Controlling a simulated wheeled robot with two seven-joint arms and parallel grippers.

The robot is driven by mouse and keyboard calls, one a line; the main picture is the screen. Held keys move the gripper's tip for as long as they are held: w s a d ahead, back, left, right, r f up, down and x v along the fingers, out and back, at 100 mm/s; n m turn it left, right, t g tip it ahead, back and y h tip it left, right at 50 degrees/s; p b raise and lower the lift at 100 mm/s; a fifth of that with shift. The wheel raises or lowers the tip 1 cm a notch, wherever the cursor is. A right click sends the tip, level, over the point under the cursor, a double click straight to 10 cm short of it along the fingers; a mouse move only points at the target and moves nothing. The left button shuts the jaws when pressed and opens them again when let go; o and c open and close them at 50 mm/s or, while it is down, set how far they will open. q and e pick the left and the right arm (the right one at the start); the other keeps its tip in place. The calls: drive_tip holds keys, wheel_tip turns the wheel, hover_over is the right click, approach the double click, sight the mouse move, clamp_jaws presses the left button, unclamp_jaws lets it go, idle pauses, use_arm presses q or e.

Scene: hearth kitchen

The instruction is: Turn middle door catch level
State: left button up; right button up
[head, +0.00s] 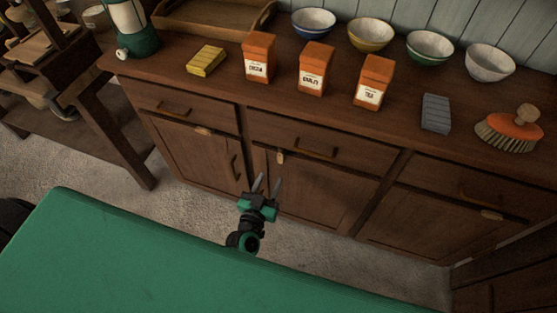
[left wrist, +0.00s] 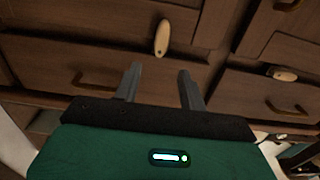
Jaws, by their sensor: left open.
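The middle door catch (head: 280,157) is a small pale wooden piece at the top of the middle cabinet door (head: 305,188). It stands upright, close to vertical. In the left wrist view the catch (left wrist: 162,37) shows upright with a slight tilt, beyond the fingertips and between their lines. My left gripper (head: 268,183) is open and empty in front of the cabinet, a little below the catch in the head view. Its two fingers also show in the left wrist view (left wrist: 158,72), apart from the catch. My right gripper is not in view.
The left door catch (head: 203,130) and right door catch (head: 491,214) lie about level. Drawer handles (head: 315,149) stick out above the doors. The counter holds orange boxes (head: 314,70), several bowls, a yellow block (head: 206,60), a grey block (head: 436,113) and a brush (head: 508,132).

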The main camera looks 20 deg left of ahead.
sight(280, 157)
use_arm(q)
drive_tip(key=w, duration=0.9)
drive_tip(key=shift+d, duration=0.1)
clamp_jaws()
